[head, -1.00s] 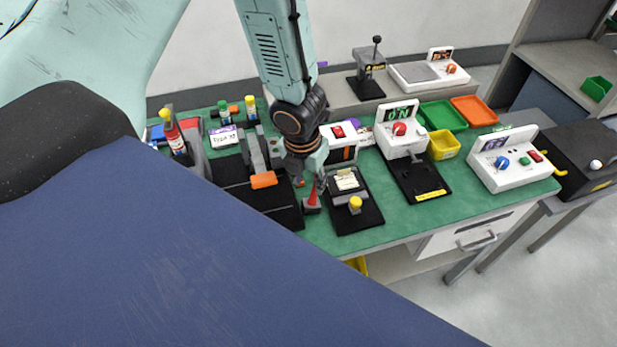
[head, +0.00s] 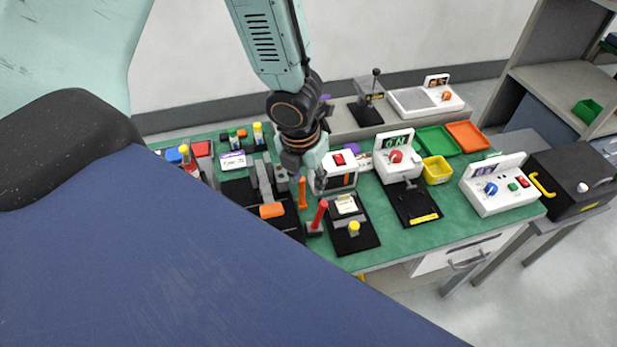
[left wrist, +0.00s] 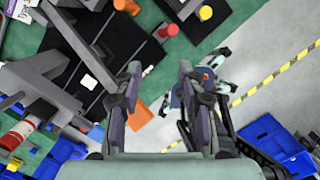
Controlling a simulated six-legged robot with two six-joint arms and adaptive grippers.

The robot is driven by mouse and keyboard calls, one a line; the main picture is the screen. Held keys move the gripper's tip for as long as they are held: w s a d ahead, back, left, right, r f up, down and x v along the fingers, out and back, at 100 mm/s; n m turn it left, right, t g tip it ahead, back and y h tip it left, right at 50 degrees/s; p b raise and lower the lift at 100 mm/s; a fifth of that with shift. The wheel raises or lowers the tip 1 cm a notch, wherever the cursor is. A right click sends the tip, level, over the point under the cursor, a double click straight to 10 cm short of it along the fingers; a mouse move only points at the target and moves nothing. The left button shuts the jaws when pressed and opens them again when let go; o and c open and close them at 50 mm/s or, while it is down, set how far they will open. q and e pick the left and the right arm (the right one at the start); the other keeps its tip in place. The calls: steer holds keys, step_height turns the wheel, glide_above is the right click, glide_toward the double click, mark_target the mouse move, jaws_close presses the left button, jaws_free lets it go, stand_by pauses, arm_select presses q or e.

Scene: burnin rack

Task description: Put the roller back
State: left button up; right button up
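A red-handled tool (head: 318,215) stands tilted in a small grey block on the bench near the front edge. An orange upright handle (head: 302,192) stands just behind it. I cannot tell for certain which one is the roller. The red one also shows in the left wrist view (left wrist: 168,31). My left gripper (head: 294,172) hangs above and behind the red handle, apart from it. In the left wrist view its fingers (left wrist: 158,72) are spread with nothing held between them. My right gripper is not in view.
A black fixture with a yellow knob (head: 354,228) sits right of the red handle. A grey lever with an orange end (head: 271,210) is to the left.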

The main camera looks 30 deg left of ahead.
arm_select(q)
steer(key=s+d+f+n+g+h, duration=0.15)
steer(key=s+d+f+n, duration=0.25)
steer(key=s+n, duration=0.45)
steer(key=s+d+f+n+g+h, duration=0.15)
steer(key=s+d+f+n, duration=0.35)
steer(key=n, duration=0.6)
steer(key=s+a+f+n+y, duration=0.1)
steer(key=s+n, duration=0.3)
steer(key=n, duration=0.4)
steer(key=s+a+f+n+t+y, duration=0.1)
steer(key=s+a+n, duration=0.3)
steer(key=n, duration=0.4)
steer(key=shift+s+a+f+y, duration=0.15)
steer(key=shift+s+f+y, duration=0.25)
steer(key=shift+s+f, duration=0.35)
